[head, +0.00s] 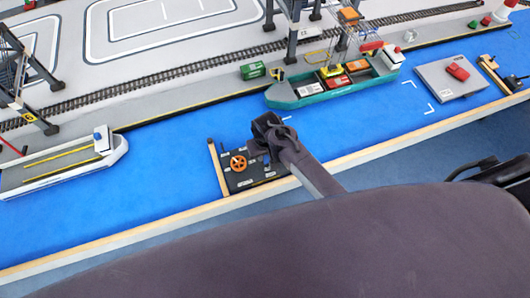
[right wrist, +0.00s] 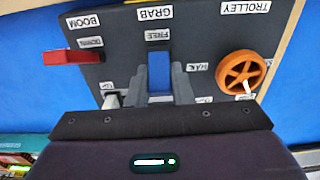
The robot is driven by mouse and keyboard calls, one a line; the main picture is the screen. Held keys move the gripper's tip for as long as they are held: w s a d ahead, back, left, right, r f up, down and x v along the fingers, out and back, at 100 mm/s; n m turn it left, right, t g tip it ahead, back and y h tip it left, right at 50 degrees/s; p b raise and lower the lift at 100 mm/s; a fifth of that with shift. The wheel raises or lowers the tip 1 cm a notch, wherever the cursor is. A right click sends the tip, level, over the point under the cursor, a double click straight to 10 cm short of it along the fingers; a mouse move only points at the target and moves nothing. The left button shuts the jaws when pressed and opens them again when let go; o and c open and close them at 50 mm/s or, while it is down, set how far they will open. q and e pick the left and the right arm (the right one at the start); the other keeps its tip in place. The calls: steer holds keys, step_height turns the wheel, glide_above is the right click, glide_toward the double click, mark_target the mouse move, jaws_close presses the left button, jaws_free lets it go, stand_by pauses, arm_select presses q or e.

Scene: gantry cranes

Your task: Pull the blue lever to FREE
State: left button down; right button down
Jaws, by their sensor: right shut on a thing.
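The blue lever (right wrist: 160,72) stands on the dark control panel (right wrist: 195,20) under the GRAB label. The FREE label (right wrist: 158,35) is just above it in the right wrist view. My right gripper (right wrist: 161,84) is shut on the blue lever, with one grey finger on each side. The lever's lower part and whatever label lies below it are hidden by the gripper. In the head view my right gripper (head: 268,130) is over the right part of the panel (head: 240,181) and hides the lever. My left gripper is not in view.
An orange handwheel (right wrist: 239,70) is close to the right finger, under TROLLEY. A red lever (right wrist: 72,57) is at the left, by BOOM and DOWN. A wooden edge strip (head: 217,168) borders the panel. A green ship (head: 330,91) and a grey barge (head: 60,165) lie beyond.

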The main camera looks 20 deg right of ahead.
mark_target(267, 161)
steer(key=shift+s+r+t+p, duration=0.2)
steer(key=shift+s+t+p, duration=0.3)
steer(key=shift+t+p, duration=0.4)
steer(key=shift+s+t, duration=0.3)
steer(key=shift+t, duration=0.6)
steer(key=shift+s+f+t, duration=0.1)
steer(key=shift+s+t, duration=0.05)
steer(key=shift+t, duration=0.35)
steer(key=t, duration=0.1)
steer(key=t+b, duration=0.1)
steer(key=shift+s+f+t, duration=0.2)
steer(key=shift+s+t, duration=0.1)
steer(key=shift+s, duration=0.1)
steer(key=shift+s+t+b, duration=0.25)
steer(key=shift+t+b, duration=0.5)
steer(key=shift+t, duration=0.1)
steer(key=shift+s+t+b, duration=0.25)
steer(key=shift+t+b, duration=0.45)
steer(key=shift+t, duration=0.15)
steer(key=c, duration=1.3)
jaws_free()
